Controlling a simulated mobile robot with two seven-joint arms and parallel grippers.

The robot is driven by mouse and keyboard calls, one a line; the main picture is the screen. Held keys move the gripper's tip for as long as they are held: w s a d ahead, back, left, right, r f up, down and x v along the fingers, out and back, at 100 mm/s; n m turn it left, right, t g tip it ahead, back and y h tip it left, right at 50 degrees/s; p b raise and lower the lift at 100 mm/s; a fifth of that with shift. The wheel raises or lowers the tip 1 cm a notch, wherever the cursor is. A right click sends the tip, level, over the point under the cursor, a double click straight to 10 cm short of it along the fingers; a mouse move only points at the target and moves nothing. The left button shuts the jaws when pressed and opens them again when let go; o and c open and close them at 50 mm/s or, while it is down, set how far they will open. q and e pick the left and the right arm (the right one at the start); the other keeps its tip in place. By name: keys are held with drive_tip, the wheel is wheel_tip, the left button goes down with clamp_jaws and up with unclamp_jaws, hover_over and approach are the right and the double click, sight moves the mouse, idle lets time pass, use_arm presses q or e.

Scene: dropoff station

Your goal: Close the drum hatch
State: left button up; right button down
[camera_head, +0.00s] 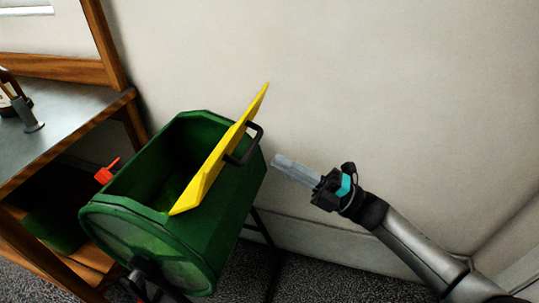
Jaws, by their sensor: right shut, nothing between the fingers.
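A green drum (226,205) stands at the left centre of the head view. Its yellow hatch (222,156) is swung up and open on the drum's right side, showing the dark green inside. A black handle (246,146) sticks out from the hatch's right face. My right gripper (278,162) is shut and empty. Its fingertips point left, a little right of the handle and apart from it in the picture. My left gripper is not in view.
A wooden-framed table with a grey top (70,112) stands left of the drum, with a small dark and grey object on it. A red part (107,171) shows on the drum's left side. A pale wall (400,90) lies behind.

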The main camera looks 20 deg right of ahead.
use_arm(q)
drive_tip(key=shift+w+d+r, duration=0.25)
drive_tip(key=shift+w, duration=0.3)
use_arm(e)
drive_tip(key=x, duration=0.3)
drive_tip(key=shift+w+a+r, duration=0.15)
drive_tip(key=shift+a, duration=0.05)
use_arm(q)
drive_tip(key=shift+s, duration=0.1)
